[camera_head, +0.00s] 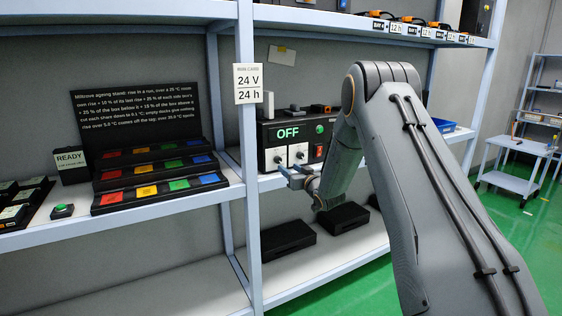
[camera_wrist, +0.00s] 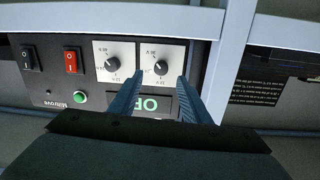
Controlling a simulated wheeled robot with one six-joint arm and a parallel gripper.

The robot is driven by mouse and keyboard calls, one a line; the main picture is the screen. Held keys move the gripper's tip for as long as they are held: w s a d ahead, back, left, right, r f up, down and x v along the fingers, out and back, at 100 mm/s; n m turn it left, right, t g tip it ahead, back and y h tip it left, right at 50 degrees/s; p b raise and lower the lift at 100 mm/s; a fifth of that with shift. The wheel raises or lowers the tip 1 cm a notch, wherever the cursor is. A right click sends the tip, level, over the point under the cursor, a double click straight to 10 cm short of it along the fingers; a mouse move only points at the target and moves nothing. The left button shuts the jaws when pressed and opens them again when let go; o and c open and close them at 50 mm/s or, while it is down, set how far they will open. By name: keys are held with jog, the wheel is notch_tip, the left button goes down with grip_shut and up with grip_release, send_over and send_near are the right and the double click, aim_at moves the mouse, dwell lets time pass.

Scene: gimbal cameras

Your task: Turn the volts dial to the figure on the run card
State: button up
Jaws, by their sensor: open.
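The run card (camera_head: 248,83) on the shelf upright reads "24 V" and "24 h". The black power unit (camera_head: 266,134) on the middle shelf shows OFF in green. It has two black dials on white plates. The wrist view is upside down. There, the dial that seems marked in volts (camera_wrist: 161,67) is on the right and the other dial (camera_wrist: 112,63) on the left. My gripper (camera_wrist: 161,76) is open, its two blue-grey fingers reaching toward the volts dial, one tip either side of it in the picture. Contact and the exact pointer setting cannot be told.
The unit also has a green button (camera_wrist: 80,97), a red switch (camera_wrist: 72,61) and a black switch (camera_wrist: 30,58). The shelf upright (camera_head: 247,170) stands close left of the unit. Stepped racks with coloured squares (camera_head: 145,169) and a READY box (camera_head: 70,164) are further left.

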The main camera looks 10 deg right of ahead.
aim_at(279, 160)
jog(key=shift+r+p+x, duration=0.15)
jog(key=shift+p+x, duration=0.25)
jog(key=shift+x, duration=1.65)
jog(key=shift+r+p+x, duration=0.15)
jog(key=shift+p+x, duration=0.2)
jog(key=shift+x, duration=1.7)
jog(key=shift+a, duration=0.15)
jog(key=c, duration=1)
jog(key=shift+c, duration=0.2)
